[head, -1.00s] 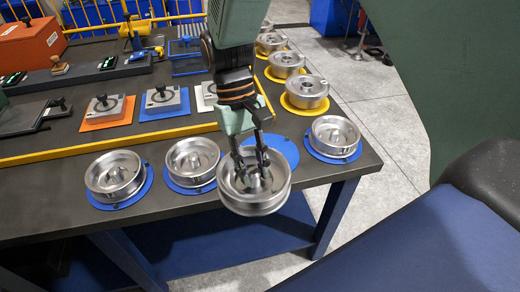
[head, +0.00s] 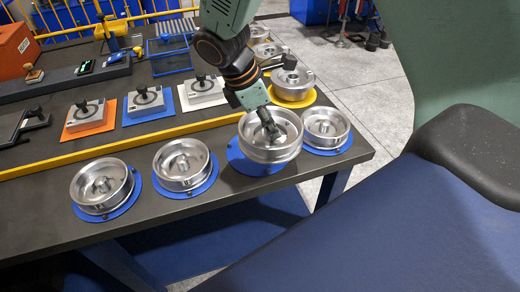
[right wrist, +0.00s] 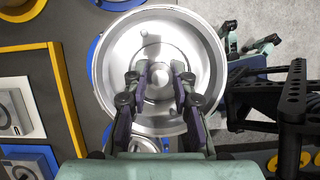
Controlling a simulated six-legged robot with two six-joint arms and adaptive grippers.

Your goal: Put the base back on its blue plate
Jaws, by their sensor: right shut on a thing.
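My right gripper (head: 268,127) is shut on the central hub of a round silver metal base (head: 270,151). In the head view the base is held over its blue plate (head: 238,162), whose left and front edges show below it. I cannot tell whether base and plate touch. In the right wrist view the fingers (right wrist: 158,80) pinch the hub inside the base (right wrist: 205,55), and a blue edge (right wrist: 92,62) shows at its left.
Two bases on blue plates (head: 102,187) (head: 185,165) stand to the left, another (head: 326,130) close on the right. A yellow rail (head: 150,137) runs behind. Orange, blue and white pads (head: 88,118) carry handled blocks. The table's front edge is near.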

